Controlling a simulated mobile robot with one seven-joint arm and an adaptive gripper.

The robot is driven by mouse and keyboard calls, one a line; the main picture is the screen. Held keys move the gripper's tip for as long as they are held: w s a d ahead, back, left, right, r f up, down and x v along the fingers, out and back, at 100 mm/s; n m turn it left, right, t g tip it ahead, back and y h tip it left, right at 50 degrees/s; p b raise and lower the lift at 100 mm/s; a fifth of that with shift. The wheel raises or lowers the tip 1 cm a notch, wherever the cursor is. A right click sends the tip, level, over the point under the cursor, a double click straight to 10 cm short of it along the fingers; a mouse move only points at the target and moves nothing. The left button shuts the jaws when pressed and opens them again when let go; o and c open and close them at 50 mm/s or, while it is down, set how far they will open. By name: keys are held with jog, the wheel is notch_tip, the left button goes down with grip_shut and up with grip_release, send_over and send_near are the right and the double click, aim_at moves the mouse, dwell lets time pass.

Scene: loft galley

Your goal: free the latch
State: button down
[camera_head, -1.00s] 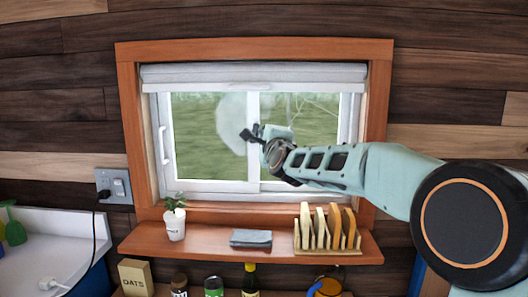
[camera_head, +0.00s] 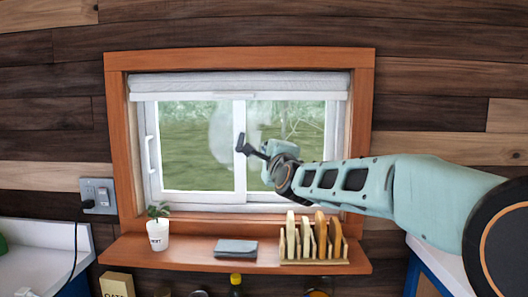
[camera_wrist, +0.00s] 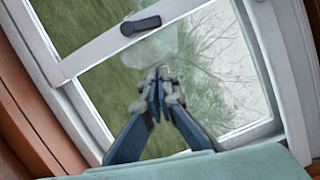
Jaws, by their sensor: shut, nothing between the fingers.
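A sliding window with white frames fills the wooden surround. A small black latch (camera_wrist: 140,25) lies along its white middle stile (camera_wrist: 105,45) in the wrist view. My gripper (camera_wrist: 158,84) is shut and empty there, its blue fingers together and pointing at the glass, below and slightly right of the latch in the picture, apart from it. In the head view, the dark fingertips of my gripper (camera_head: 243,143) show in front of the middle stile (camera_head: 239,180). I cannot make out the latch separately there, or tell whether anything touches it.
A wooden sill shelf (camera_head: 190,258) juts out below the window, with a potted plant (camera_head: 158,232), a grey folded cloth (camera_head: 236,248) and a rack (camera_head: 314,260) of boards. A rolled blind (camera_head: 240,82) hangs above. A white pull handle (camera_head: 150,154) is at the left.

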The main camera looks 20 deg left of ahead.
jog(key=shift+b+v, duration=0.55)
jog(key=shift+v, duration=1.85)
